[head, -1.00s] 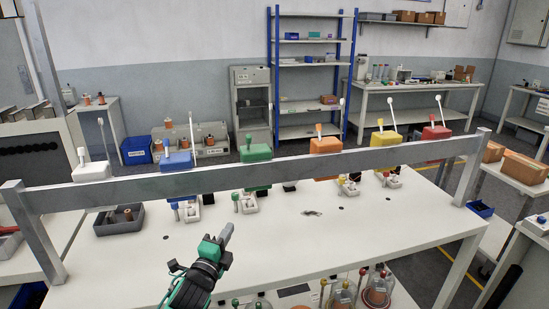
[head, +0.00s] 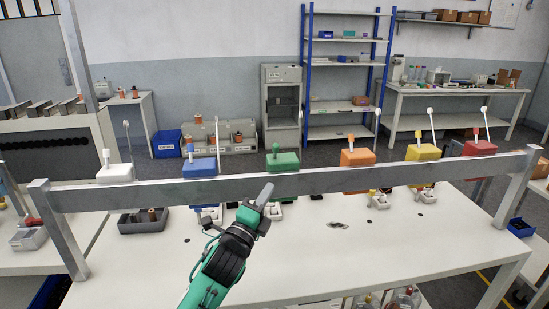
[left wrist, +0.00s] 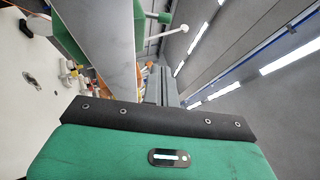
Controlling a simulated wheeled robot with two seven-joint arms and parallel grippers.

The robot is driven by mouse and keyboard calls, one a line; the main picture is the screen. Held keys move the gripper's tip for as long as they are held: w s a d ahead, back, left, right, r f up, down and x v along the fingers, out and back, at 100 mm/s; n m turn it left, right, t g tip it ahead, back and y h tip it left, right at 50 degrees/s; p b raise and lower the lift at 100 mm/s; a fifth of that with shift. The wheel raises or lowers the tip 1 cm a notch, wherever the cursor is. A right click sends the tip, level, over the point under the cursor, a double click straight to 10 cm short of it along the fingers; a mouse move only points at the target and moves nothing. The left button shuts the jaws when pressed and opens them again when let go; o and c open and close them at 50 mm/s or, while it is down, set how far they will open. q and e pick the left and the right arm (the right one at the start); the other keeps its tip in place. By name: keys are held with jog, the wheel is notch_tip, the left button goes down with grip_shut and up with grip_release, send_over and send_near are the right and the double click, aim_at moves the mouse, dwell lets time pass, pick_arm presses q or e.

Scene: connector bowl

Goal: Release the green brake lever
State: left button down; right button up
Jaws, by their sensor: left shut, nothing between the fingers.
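The green box (head: 284,164) stands behind the grey crossbar, with a short green knobbed lever (head: 276,149) upright on top. Part of the green box also shows at the upper left of the left wrist view (left wrist: 68,32), with a green knob (left wrist: 165,18) and a thin white-tipped rod (left wrist: 173,33) near it. My left gripper (head: 268,190) is shut and empty, pointing up just in front of the crossbar, below the green box. Its grey fingers also show in the left wrist view (left wrist: 160,86). They do not touch the lever. My right gripper is out of view.
The grey crossbar (head: 150,193) spans the table (head: 300,250) between my gripper and the box row. White (head: 115,173), blue (head: 199,167), orange (head: 357,157), yellow (head: 424,152) and red (head: 480,148) boxes flank the green one. Small white bases sit below the bar.

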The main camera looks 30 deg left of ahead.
aim_at(275, 150)
pick_arm(q)
jog(key=w+a+r+p, duration=0.3)
jog(key=w+r+p, duration=0.1)
jog(key=w, duration=0.5)
jog(key=shift+w+p, duration=0.2)
jog(key=shift+p, duration=0.3)
jog(key=shift+w+r, duration=0.1)
jog(key=shift+r, duration=0.05)
